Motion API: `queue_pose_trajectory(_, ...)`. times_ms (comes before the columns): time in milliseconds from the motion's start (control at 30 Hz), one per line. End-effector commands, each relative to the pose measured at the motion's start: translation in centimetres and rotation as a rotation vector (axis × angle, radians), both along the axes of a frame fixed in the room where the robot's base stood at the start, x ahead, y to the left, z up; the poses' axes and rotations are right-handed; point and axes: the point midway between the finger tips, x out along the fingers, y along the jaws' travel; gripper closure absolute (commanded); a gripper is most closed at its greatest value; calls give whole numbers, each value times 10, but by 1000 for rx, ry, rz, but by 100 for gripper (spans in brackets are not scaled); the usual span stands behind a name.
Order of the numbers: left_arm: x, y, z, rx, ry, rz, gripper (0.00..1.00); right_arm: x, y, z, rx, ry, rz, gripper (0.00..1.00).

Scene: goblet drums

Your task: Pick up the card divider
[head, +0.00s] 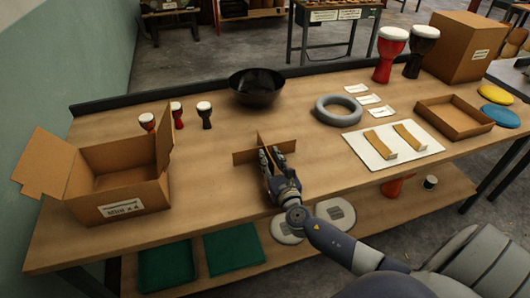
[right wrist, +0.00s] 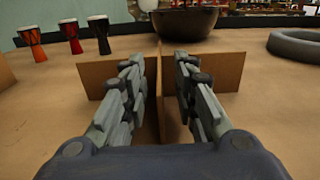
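The card divider (head: 243,157) is a brown cardboard cross of upright panels standing on the wooden table, left of its middle. In the right wrist view the divider (right wrist: 104,72) has one panel across and one running toward me. My right gripper (head: 272,160) is at the divider's near side. In the right wrist view the right gripper (right wrist: 160,68) is open, with one finger on each side of the near panel and visible gaps to it. The fingers hide parts of the cross panel. My left gripper is not in view.
An open cardboard box (head: 120,204) stands at the left, with small goblet drums (head: 204,112) behind it. A black bowl (head: 256,88) stands behind the divider. A grey ring (head: 338,119) and a white board (head: 364,150) with card strips lie to the right.

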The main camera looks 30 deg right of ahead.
Motion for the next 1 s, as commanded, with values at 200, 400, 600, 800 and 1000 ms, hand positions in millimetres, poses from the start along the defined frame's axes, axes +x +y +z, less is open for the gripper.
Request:
queue_pose_trajectory(200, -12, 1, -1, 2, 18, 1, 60, 0, 0, 0, 1, 0, 0, 94)
queue_pose_trajectory(400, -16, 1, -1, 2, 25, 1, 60, 0, 0, 0, 0, 0, 0, 100)
queue_pose_trajectory(600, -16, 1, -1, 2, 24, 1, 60, 0, 0, 0, 0, 0, 0, 100)
queue_pose_trajectory(800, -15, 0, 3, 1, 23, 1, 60, 0, 0, 8, 2, -1, 0, 100)
queue_pose_trajectory(1000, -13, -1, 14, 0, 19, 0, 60, 0, 0, 36, 0, -3, 0, 100)
